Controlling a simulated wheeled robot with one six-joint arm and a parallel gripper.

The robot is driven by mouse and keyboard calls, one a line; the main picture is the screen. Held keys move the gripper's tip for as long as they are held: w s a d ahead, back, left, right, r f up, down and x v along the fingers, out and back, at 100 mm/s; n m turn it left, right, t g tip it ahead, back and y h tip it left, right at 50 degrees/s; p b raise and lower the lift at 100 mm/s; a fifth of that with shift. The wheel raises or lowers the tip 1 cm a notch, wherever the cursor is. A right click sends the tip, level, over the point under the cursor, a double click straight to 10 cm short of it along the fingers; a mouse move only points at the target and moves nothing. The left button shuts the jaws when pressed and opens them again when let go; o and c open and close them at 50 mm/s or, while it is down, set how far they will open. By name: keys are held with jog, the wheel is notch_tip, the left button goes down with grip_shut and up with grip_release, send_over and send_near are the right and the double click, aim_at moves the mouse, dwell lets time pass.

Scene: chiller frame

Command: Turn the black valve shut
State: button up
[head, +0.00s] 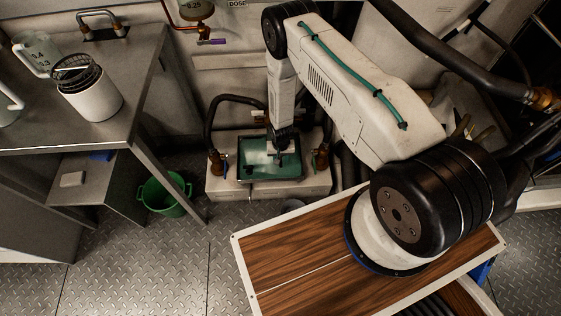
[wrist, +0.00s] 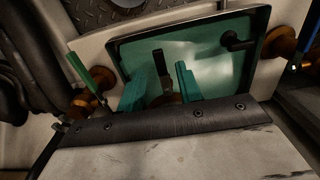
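My gripper (wrist: 160,88) has two teal fingers, which stand apart in the wrist view. A black upright lever, which looks like the black valve (wrist: 160,65), shows between them with a gap on each side. Brass shows low between the fingers, and the lever's base is mostly hidden. In the head view my gripper (head: 281,153) points down over the green tray (head: 262,173) of the chiller frame (head: 305,188); the black valve cannot be made out there. The green tray (wrist: 213,70) fills the background of the wrist view.
A green-handled valve (wrist: 100,78) stands left in the wrist view. A black bent fitting (wrist: 238,42) and a brass fitting (wrist: 281,42) are at right. Black hoses (head: 222,105) flank the frame. A green bucket (head: 166,196) and metal bench (head: 130,70) stand left.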

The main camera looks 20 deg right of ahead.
jog(key=shift+f, duration=1.5)
grip_shut()
